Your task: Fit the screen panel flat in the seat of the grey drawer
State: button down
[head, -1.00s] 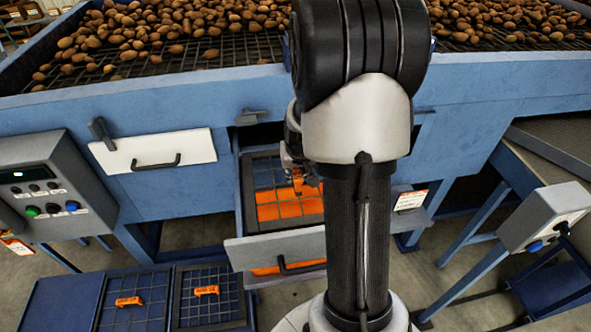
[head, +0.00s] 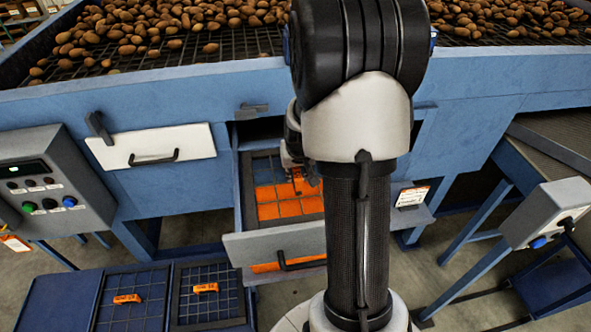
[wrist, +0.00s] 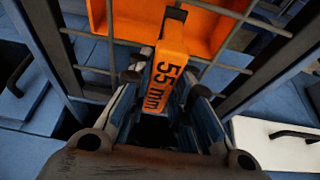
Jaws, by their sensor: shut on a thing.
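The grey drawer (head: 250,248) is pulled out below the blue machine, left of my arm. The screen panel, a dark frame with a wire grid (head: 262,171), lies within the drawer's outline, and orange shows through its grid. My gripper (wrist: 160,100) is shut on the panel's orange handle (wrist: 170,72), which is marked "55 mm". The handle also shows in the head view (head: 299,184), where my arm partly hides the gripper and the panel's right side. I cannot tell whether the panel rests fully flat in the seat.
Two more screen panels (head: 176,298) with orange handles lie on a blue rack at lower left. A closed white drawer (head: 190,142) is left of the open one. Control boxes stand at left (head: 45,172) and right (head: 545,215). Potatoes cover the deck above.

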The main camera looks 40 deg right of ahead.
jog(key=shift+f, duration=0.25)
jog(key=c, duration=1.4)
grip_release()
jog(key=shift+s+a+f, duration=0.1)
jog(key=shift+f, duration=0.05)
jog(key=shift+r, duration=0.5)
jog(key=v, duration=1.1)
jog(key=shift+s, duration=0.1)
